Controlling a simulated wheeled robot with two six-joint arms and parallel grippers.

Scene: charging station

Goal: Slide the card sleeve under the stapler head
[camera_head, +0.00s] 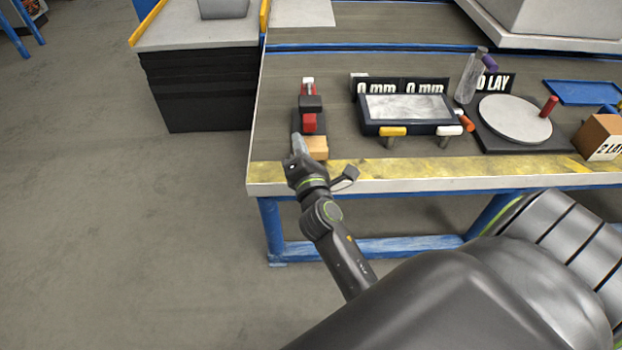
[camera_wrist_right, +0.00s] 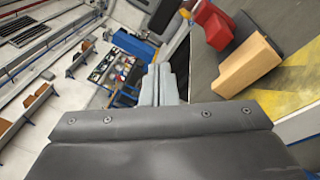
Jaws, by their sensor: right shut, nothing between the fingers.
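The stapler (camera_head: 311,104), red and black on a dark base, stands near the left end of the bench. A tan block, which looks like the card sleeve (camera_head: 317,148), lies at the front end of the stapler's base. In the right wrist view the tan sleeve (camera_wrist_right: 248,68) shows beside the red stapler part (camera_wrist_right: 213,25). My right gripper (camera_head: 298,143) is shut and empty, just left of the sleeve in the head view. Its grey fingertips (camera_wrist_right: 158,85) are together in the wrist view, apart from the sleeve. My left gripper is not in view.
A framed tray (camera_head: 408,106) with yellow and white handles sits right of the stapler. Farther right are a round turntable (camera_head: 515,119), a clear bottle (camera_head: 467,80) and a cardboard box (camera_head: 600,137). The bench's yellow front edge (camera_head: 400,172) is clear. Open floor lies left.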

